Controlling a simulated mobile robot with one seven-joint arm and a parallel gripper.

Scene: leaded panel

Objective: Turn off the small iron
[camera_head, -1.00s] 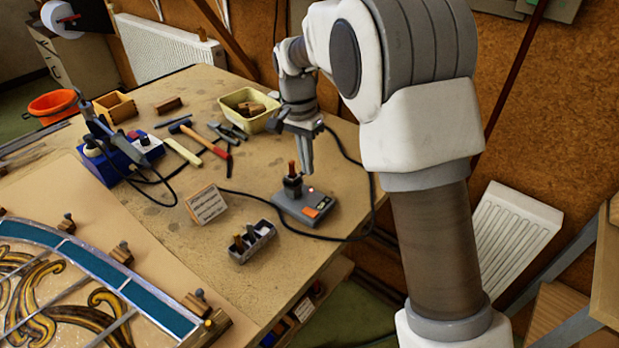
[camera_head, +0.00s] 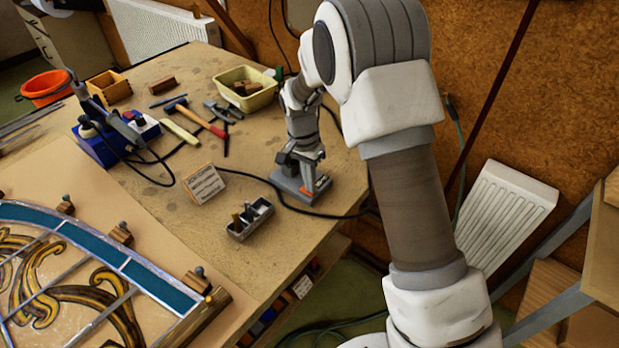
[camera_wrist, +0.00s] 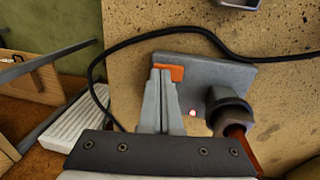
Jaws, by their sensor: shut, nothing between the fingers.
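The small iron's grey base (camera_head: 294,189) stands near the right edge of the workbench. In the wrist view the base (camera_wrist: 215,72) carries an orange switch (camera_wrist: 179,73), a small lit lamp (camera_wrist: 193,113) and a dark holder (camera_wrist: 228,103) with a reddish-brown handle (camera_wrist: 240,143). My gripper (camera_wrist: 162,72) is shut and empty, its fingertips over the orange switch and hiding part of it. I cannot tell whether they touch it. In the head view my gripper (camera_head: 308,186) is low at the base and hides much of the iron.
A black cable runs around the base. A card (camera_head: 204,184) and a small grey tray (camera_head: 250,218) stand to its left. A blue soldering station (camera_head: 104,147), a hammer (camera_head: 203,121) and a cream bin (camera_head: 246,89) are farther back. The leaded panel (camera_head: 100,243) lies front left.

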